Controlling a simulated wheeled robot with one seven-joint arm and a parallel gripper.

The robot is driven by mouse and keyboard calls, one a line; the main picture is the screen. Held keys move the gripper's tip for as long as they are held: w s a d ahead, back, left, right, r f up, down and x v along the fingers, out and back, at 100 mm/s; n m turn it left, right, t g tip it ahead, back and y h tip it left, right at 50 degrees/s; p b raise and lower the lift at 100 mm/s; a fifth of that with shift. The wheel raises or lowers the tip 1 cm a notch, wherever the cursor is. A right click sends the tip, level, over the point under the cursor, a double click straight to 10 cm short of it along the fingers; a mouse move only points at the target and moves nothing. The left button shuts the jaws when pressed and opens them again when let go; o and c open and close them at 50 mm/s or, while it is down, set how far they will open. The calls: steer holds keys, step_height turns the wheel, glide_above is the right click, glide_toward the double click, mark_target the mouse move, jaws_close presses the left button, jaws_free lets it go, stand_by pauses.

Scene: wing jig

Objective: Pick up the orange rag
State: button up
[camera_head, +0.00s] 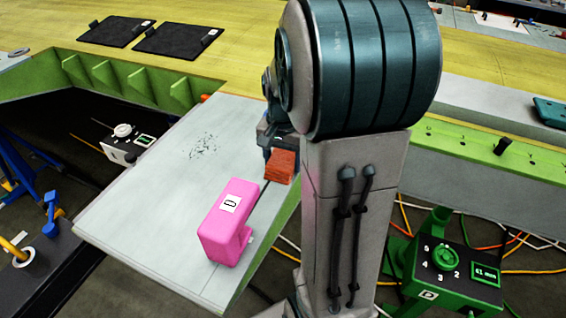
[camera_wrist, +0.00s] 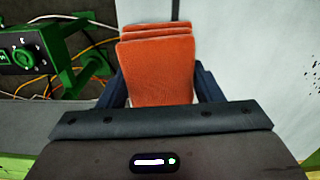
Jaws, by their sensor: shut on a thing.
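The orange rag (camera_head: 281,166) is a folded, layered orange cloth. In the head view it hangs at my gripper (camera_head: 277,147), over the right edge of the light grey panel. In the wrist view the orange rag (camera_wrist: 158,70) lies between the two dark fingers of my gripper (camera_wrist: 157,88), which are shut on it from both sides. My arm hides part of the gripper in the head view. I cannot tell whether the rag touches the panel.
Dark speckles (camera_head: 203,145) lie on the panel. A green dial box (camera_head: 458,262) and cables are at lower right. Black trays (camera_head: 178,37) lie on the yellow surface behind.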

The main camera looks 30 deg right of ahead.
mark_target(286, 158)
steer(key=shift+r, duration=0.15)
steer(key=shift+r, duration=0.25)
steer(key=r, duration=0.1)
steer(key=r+b, duration=0.1)
steer(key=r, duration=0.1)
steer(key=shift+s+d+r, duration=0.1)
steer(key=shift+d+r, duration=0.2)
steer(key=shift+d, duration=0.05)
steer(key=s+d+r+b, duration=0.2)
steer(key=s+d+r, duration=0.2)
steer(key=d, duration=0.6)
step_height(286, 158, up, 3)
steer(key=shift+s+f, duration=0.2)
